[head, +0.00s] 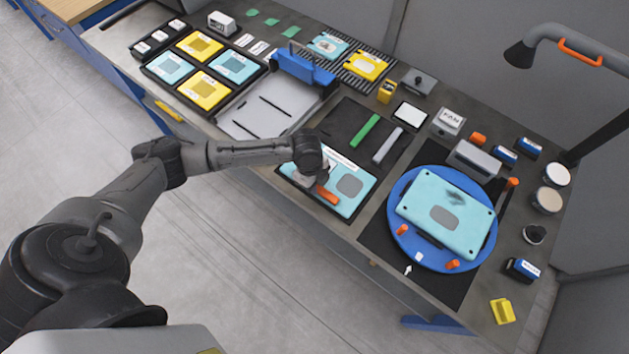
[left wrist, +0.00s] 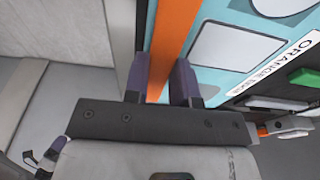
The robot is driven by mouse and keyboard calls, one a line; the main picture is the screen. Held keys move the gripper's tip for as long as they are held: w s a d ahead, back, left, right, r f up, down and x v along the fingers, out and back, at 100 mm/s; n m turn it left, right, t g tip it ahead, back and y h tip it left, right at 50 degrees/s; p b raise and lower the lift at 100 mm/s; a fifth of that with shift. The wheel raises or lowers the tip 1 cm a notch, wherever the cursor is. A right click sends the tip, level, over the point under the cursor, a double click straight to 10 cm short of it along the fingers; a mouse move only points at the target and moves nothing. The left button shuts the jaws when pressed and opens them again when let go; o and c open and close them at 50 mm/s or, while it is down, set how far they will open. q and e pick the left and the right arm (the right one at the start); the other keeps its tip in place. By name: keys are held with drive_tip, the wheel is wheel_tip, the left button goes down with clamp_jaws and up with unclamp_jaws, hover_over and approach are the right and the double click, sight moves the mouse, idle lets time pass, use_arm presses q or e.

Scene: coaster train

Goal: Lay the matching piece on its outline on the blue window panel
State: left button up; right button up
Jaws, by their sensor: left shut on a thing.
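My left gripper (head: 322,184) is shut on an orange strip (head: 327,195) over the left part of a light blue panel (head: 358,204) on the near side of the bench. In the left wrist view the orange strip (left wrist: 173,40) runs between the two fingertips (left wrist: 163,85), with the panel (left wrist: 205,88) and its grey shapes beside it. A label on the panel starts with "ORANGE". I cannot tell whether the strip touches the panel. A green strip (head: 366,131) and a grey strip (head: 387,145) lie on the dark mat behind. My right gripper is out of view.
A blue turntable (head: 399,190) holding another light blue panel (head: 444,213) with orange pegs stands to the right. A grey tray (head: 250,118) and a black rack (head: 205,107) of yellow and blue panels lie left. A lamp (head: 520,54) overhangs the back right.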

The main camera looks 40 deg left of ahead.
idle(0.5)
use_arm(q)
drive_tip(key=shift+f, duration=0.15)
drive_tip(key=o, duration=1)
drive_tip(key=shift+r+p, duration=1.5)
drive_tip(key=shift+p, duration=0.4)
drive_tip(key=shift+r+p, duration=1.5)
drive_tip(key=shift+p, duration=0.3)
